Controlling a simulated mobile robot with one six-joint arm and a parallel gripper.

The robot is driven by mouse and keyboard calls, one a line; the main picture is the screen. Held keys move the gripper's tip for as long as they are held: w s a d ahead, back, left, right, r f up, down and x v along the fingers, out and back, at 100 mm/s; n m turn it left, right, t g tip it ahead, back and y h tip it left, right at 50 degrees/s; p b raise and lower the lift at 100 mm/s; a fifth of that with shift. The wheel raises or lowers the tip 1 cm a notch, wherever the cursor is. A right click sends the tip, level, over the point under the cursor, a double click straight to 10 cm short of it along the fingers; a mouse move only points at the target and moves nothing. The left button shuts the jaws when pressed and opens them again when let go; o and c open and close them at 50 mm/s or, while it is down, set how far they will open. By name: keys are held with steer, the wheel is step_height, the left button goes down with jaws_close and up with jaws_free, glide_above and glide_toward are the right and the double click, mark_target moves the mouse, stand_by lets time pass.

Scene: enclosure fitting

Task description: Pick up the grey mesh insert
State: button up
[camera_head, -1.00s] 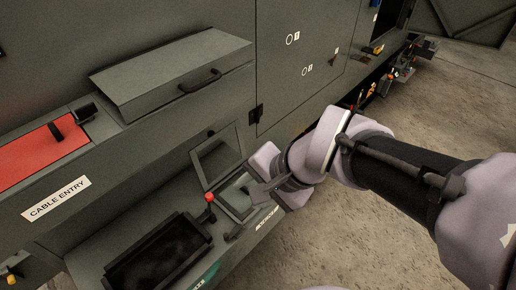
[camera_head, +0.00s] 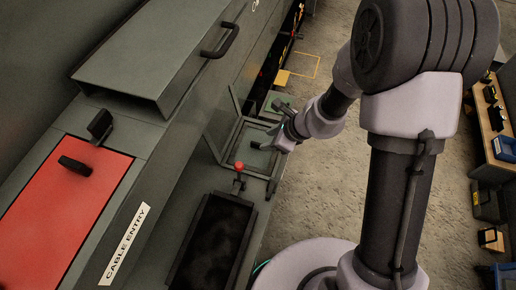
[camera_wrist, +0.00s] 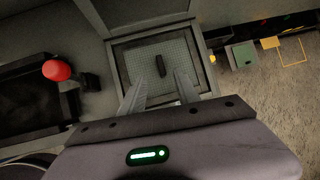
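The grey mesh insert (camera_wrist: 140,57) sits inside a square frame with a raised lid in the wrist view. A short dark upright handle (camera_wrist: 161,66) stands near its middle. In the head view the insert (camera_head: 249,150) is partly covered by my gripper (camera_head: 268,138). In the wrist view my gripper (camera_wrist: 160,84) is open and empty. Its two fingers point toward the insert, and the handle shows between and just beyond their tips. I cannot tell how far the tips are above the mesh.
A red ball-topped lever (camera_wrist: 57,70) stands left of the frame, beside a dark open tray (camera_head: 213,240). A red panel (camera_head: 62,220) and a sloped grey cover lie further left. Concrete floor is to the right, with a shelf of parts (camera_head: 494,130) beyond.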

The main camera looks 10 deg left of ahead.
mark_target(257, 144)
steer(key=b+x, duration=0.2)
steer(key=x, duration=0.5)
steer(key=shift+w+a+f, duration=0.1)
steer(key=shift+a+f, duration=0.1)
steer(key=shift+f, duration=0.1)
steer(key=shift+r, duration=0.15)
jaws_close()
